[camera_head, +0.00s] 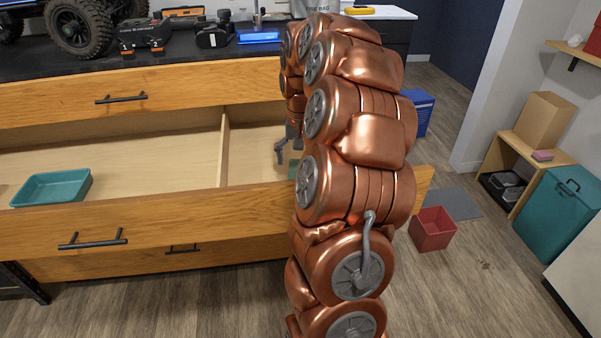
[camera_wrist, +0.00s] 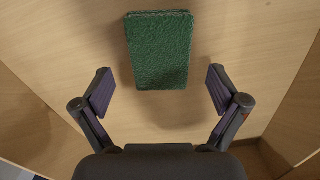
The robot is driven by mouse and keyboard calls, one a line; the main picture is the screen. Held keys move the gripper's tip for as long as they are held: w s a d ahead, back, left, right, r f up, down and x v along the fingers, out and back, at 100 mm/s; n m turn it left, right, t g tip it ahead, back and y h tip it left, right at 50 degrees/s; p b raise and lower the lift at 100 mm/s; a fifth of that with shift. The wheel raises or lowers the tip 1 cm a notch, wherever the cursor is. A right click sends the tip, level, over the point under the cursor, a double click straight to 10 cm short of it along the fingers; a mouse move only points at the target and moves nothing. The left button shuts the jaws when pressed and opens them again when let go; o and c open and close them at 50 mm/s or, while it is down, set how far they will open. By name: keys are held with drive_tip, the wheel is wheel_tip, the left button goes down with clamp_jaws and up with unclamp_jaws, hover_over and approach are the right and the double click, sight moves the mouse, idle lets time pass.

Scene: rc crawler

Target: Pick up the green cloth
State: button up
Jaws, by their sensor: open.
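The green cloth (camera_wrist: 160,50) is a flat, folded rectangle with a rough texture, lying on the light wooden bottom of the open drawer. In the wrist view it sits at the top middle, just ahead of my gripper (camera_wrist: 160,86). My gripper is open and empty, with one finger on each side of the picture, and the cloth's lower edge lies centred between them. The height above the cloth is hard to tell. In the head view, my gripper reaches into the drawer's right compartment, and a small green patch of the cloth (camera_head: 293,168) shows, mostly hidden by my arm.
The open drawer (camera_head: 180,205) has a divider (camera_head: 223,148) left of my gripper and a front wall nearer me. A teal tray (camera_head: 52,187) sits in its left compartment. A red bin (camera_head: 432,229) stands on the floor at right. Tools and a crawler (camera_head: 80,25) stand on the worktop above.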

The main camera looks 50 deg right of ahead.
wheel_tip(320, 180, down, 2)
drive_tip(key=shift+f, duration=0.2)
drive_tip(key=c, duration=1.1)
drive_tip(key=shift+c, duration=0.2)
drive_tip(key=shift+r, duration=0.15)
wheel_tip(320, 180, up, 10)
